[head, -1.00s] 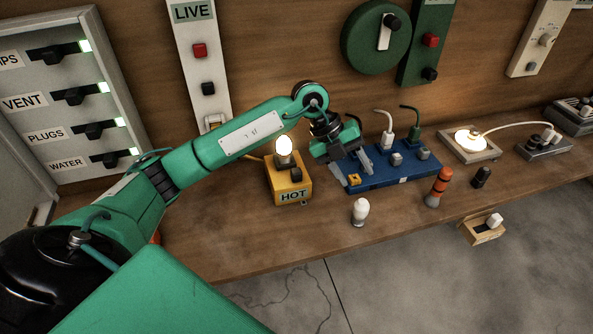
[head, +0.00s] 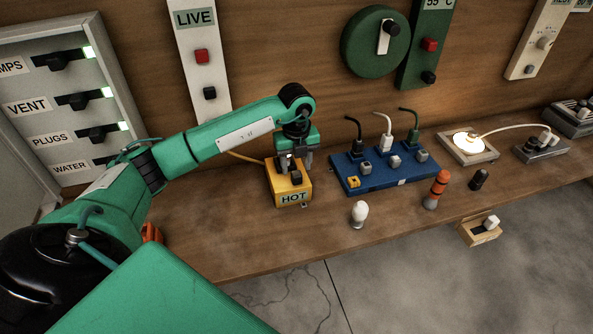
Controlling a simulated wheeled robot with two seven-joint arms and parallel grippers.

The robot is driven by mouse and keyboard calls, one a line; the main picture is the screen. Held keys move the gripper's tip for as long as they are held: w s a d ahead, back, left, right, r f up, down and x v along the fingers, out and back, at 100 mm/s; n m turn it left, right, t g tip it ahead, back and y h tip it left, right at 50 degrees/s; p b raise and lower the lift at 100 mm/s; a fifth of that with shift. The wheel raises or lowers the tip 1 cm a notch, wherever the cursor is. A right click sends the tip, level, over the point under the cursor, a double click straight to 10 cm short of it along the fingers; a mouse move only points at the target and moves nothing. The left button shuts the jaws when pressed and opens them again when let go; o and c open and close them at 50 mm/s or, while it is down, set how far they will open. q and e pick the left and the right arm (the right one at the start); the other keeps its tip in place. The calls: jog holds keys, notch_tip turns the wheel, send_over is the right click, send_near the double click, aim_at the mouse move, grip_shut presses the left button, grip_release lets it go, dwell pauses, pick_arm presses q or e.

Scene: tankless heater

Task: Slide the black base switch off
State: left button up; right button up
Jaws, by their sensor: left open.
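A yellow base (head: 274,182) labelled HOT stands on the wooden bench. A small black switch (head: 296,177) sits on its top, toward the right. My left gripper (head: 296,162) is open and points down just above the yellow base, its fingertips close to the black switch. I cannot tell whether they touch it. The bulb on this base is hidden behind my gripper, so I cannot tell if it is lit. My right gripper is not in view.
A blue power strip (head: 412,178) with three plugs lies right of the yellow base. A switch panel (head: 125,75) is at the left.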

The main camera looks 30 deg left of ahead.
aim_at(296, 173)
pick_arm(q)
jog(key=shift+f, duration=2.05)
